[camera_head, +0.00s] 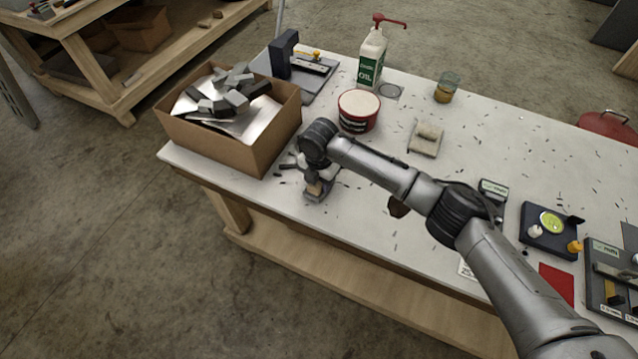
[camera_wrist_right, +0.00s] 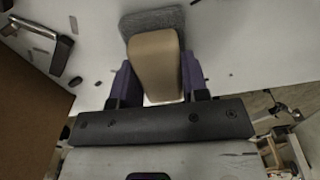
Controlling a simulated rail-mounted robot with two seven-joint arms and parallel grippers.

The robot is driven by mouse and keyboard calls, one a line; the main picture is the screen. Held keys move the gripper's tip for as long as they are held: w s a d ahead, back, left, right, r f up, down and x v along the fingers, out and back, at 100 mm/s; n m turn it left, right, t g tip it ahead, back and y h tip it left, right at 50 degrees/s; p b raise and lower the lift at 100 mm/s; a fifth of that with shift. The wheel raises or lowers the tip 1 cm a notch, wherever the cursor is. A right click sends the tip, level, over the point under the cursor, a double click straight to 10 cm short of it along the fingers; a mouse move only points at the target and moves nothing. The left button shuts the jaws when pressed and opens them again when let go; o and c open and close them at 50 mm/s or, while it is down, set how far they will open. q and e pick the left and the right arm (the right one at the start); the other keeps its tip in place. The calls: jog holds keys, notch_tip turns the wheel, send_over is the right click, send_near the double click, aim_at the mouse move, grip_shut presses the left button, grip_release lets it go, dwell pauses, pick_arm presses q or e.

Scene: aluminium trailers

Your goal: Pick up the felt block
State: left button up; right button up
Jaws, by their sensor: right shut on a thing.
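The felt block (camera_head: 315,189) has a tan grip on a grey felt base. It is at the table's front edge, right of the cardboard box. My right gripper (camera_head: 312,176) reaches down over it. In the right wrist view the block's tan body (camera_wrist_right: 156,62) sits between the purple fingers of my right gripper (camera_wrist_right: 160,82), shut on it. The grey felt (camera_wrist_right: 152,20) shows beyond the tan body. Whether the felt touches the tabletop cannot be told. My left gripper is not in view.
A cardboard box (camera_head: 223,147) of metal offcuts stands close on the left. Behind are a round tub (camera_head: 358,112), an oil bottle (camera_head: 371,58) and a jar (camera_head: 445,88). A small pad with a roll (camera_head: 427,138) lies further right. Dark shavings are scattered over the white tabletop (camera_head: 480,125).

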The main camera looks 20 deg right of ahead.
jog(key=shift+c, duration=1.2)
jog(key=shift+r, duration=0.1)
jog(key=shift+r, duration=0.55)
jog(key=r, duration=0.1)
jog(key=r+p, duration=0.1)
jog(key=r, duration=0.1)
jog(key=shift+s+d+r, duration=0.15)
jog(key=shift+d+r, duration=0.05)
jog(key=shift+d, duration=0.05)
jog(key=s+d+r+p, duration=0.2)
jog(key=s+d+r, duration=0.4)
jog(key=s+d, duration=0.1)
jog(key=shift+s+d+r, duration=0.15)
jog(key=shift+s+d, duration=0.1)
jog(key=shift+s, duration=0.35)
